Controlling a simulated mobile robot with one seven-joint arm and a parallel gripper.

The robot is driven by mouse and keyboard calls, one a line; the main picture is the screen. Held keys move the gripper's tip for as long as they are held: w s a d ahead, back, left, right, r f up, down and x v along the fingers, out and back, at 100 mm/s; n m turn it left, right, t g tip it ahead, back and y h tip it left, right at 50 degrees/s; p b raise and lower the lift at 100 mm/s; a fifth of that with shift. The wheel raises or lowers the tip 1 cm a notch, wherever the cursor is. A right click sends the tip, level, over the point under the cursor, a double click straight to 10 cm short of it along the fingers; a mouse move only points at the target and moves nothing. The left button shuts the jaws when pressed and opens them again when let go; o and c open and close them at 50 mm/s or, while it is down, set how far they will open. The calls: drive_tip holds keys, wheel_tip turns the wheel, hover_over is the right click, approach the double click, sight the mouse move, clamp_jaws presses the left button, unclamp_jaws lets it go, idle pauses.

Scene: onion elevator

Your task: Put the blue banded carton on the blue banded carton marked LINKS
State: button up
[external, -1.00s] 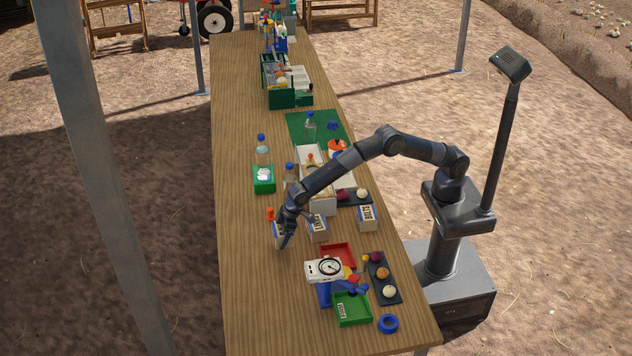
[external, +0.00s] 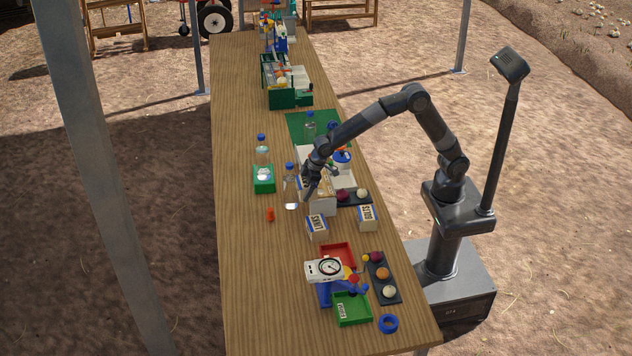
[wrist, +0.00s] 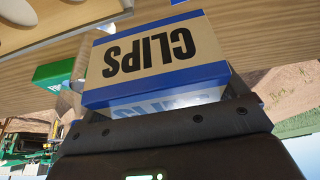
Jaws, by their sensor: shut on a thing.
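My gripper (external: 310,189) is shut on a blue banded carton marked CLIPS (wrist: 165,48), which fills the middle of the wrist view. The carton is tan with blue edges, and its lettering appears upside down there. In the external view it is small and partly hidden by my gripper. The blue banded carton marked LINKS (external: 317,229) stands on the table, below my gripper in the picture and apart from it. Nothing lies on its top.
A carton marked BOLTS (external: 367,219) stands right of LINKS. A clear bottle (external: 291,190) with a blue cap is close left of my gripper. The table's left side is bare.

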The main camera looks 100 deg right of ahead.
drive_tip(key=s+d+r, duration=0.2)
drive_tip(key=s+d, duration=0.1)
drive_tip(key=s, duration=0.4)
hover_over(312, 223)
drive_tip(key=s, duration=0.1)
drive_tip(key=f, duration=0.7)
drive_tip(key=shift+s+d+f, duration=0.1)
drive_tip(key=shift+s+f, duration=0.05)
drive_tip(key=shift+s, duration=0.05)
drive_tip(key=shift+f, duration=2.05)
drive_tip(key=shift+f, duration=0.15)
drive_tip(key=o, duration=0.9)
drive_tip(key=v, duration=1.2)
